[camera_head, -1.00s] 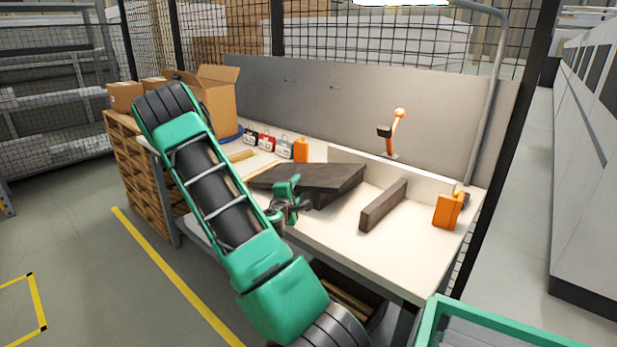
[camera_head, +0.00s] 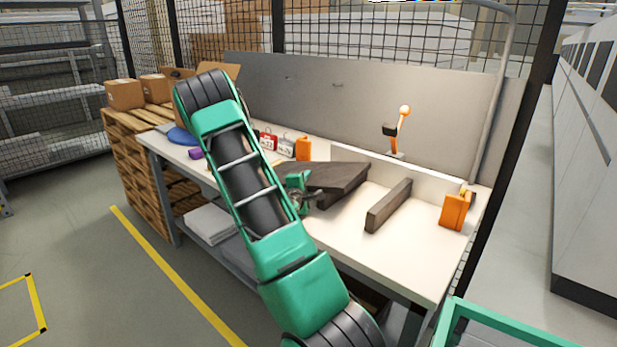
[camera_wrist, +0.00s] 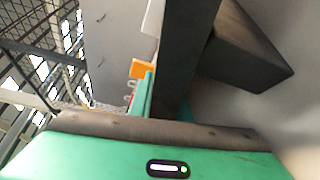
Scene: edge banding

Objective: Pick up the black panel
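The black panel (camera_head: 338,175) is a dark flat slab at the middle of the white workbench, its left part hidden behind my arm. It seems to rest raised on a dark block. My gripper (camera_head: 306,197) is at the panel's near left edge. In the wrist view a dark upright strip (camera_wrist: 187,55), seemingly the panel, is close in front of my gripper, with a green finger along its left side. The fingertips are largely hidden, so I cannot tell whether they are closed on the panel.
A dark bar (camera_head: 388,205) lies to the right of the panel. An orange container (camera_head: 456,210) stands at the bench's right end, and an orange-handled tool (camera_head: 400,130) at the back. The front right of the bench is clear.

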